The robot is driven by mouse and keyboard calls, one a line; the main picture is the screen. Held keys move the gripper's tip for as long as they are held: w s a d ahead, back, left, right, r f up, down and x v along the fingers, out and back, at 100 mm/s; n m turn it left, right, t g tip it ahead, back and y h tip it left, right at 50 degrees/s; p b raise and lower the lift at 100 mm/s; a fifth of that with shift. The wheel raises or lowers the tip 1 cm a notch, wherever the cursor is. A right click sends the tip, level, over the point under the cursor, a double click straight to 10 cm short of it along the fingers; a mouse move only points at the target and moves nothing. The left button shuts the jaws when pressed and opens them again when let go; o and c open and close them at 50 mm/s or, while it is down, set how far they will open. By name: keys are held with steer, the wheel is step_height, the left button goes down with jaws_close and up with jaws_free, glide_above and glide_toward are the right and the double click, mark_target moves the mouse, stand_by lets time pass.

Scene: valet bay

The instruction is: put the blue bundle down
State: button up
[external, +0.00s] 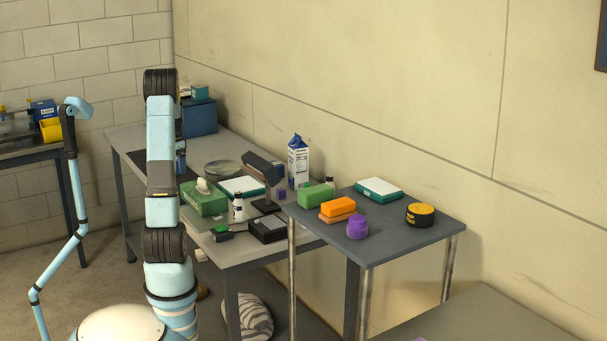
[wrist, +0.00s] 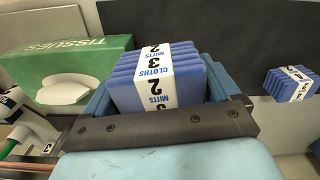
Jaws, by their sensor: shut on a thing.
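A blue bundle (wrist: 190,82) of folded cloths with a white printed paper band fills the middle of the wrist view. My gripper (wrist: 160,92) is shut on it, with a blue finger on either side. The wrist view does not settle whether the bundle touches the surface under it. A second blue bundle (wrist: 280,88) with a similar band lies on a dark area at the right, apart from my gripper.
A green tissue box (wrist: 75,68) stands left of the held bundle; it also shows on the long table (external: 204,198) in the external view. A dark mat (external: 147,162) lies on that table behind my arm. A nearer side table (external: 390,235) carries several items.

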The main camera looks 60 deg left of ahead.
steer(key=s+d+r+m, duration=0.1)
steer(key=s+d+r, duration=0.15)
steer(key=d, duration=0.55)
steer(key=s+d+r, duration=0.1)
steer(key=d+r, duration=0.3)
steer(key=d, duration=0.4)
steer(key=s+d+r+m, duration=0.1)
steer(key=s+d+r, duration=0.15)
steer(key=d, duration=0.55)
glide_above(203, 190)
steer(key=f, duration=0.8)
steer(key=shift+s+d+f, duration=0.25)
steer(key=shift+s, duration=0.05)
steer(key=shift+w+a+f, duration=0.25)
steer(key=shift+w+f, duration=0.1)
steer(key=shift+f, duration=1.6)
steer(key=shift+f, duration=0.1)
